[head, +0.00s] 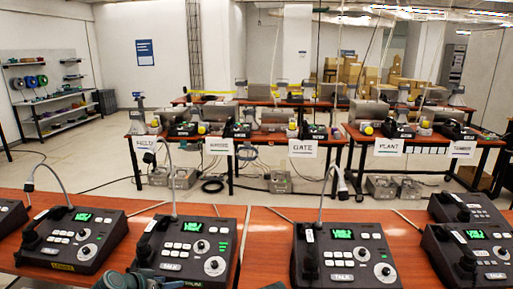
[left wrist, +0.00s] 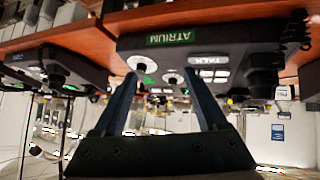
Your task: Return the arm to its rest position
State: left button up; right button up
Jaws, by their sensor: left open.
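My left gripper (head: 143,280) shows at the bottom edge of the head view, in front of the second paging phone (head: 205,235), and covers part of its lower left. In the left wrist view, which is upside down, my left gripper (left wrist: 162,75) is open with nothing between its fingers. Beyond the fingers there is a dark phone (left wrist: 190,55) with a green ATRIUM label. My right gripper is in neither view.
More dark phones stand along the wooden desk (head: 270,222): one at left (head: 92,232), one right of centre (head: 375,245), others at right (head: 490,250). Thin gooseneck microphones (head: 172,180) rise above them. Behind are labelled tables (head: 270,138) and open floor.

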pick_arm(q)
jog(key=s+d+f+g+y+p, duration=0.1)
jog(key=s+d+g, duration=0.3)
jog(key=s+d, duration=0.4)
jog(key=s+d+f+g+y+p, duration=0.1)
jog(key=s+d+g+y+p, duration=0.2)
jog(key=s+d, duration=0.5)
jog(key=d+g+y, duration=0.1)
jog(key=d+g, duration=0.1)
jog(key=d, duration=0.3)
jog(key=shift+s+d+f+m+y, duration=0.15)
jog(key=shift+s+f+m+y, duration=0.15)
jog(key=shift+s+f+m, duration=0.1)
dwell(0.5)
